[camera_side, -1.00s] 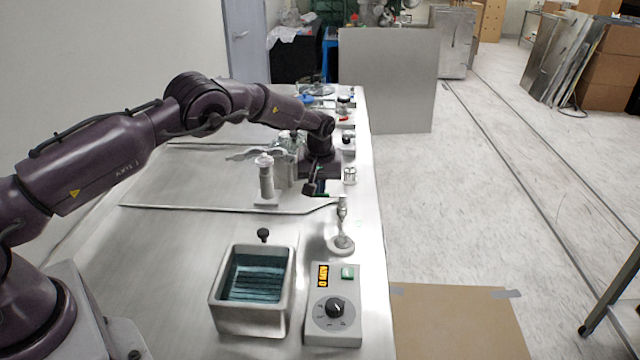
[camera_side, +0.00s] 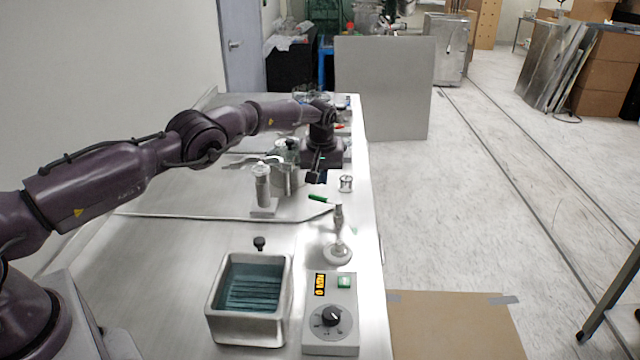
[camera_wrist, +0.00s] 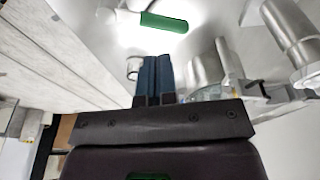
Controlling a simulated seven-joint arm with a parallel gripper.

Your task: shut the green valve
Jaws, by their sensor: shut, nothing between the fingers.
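The green valve handle (camera_side: 320,198) shows in the side view as a short green lever. It points left from the top of a metal post (camera_side: 339,220) on a round base. In the wrist view the green handle (camera_wrist: 163,22) lies near the top, with a pale end at its left; the rest of the valve is mostly out of frame. My gripper (camera_side: 315,178) is just beyond the handle in the side view, apart from it. In the wrist view my gripper's (camera_wrist: 154,62) two blue-grey fingers are together and empty, pointing toward the handle.
A small glass-like vessel (camera_side: 346,183) stands right of my gripper. A metal cylinder on a stand (camera_side: 263,187) is to the left. A metal bath (camera_side: 249,305) and a control box (camera_side: 331,315) stand nearer the camera. The bench's right edge is close by.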

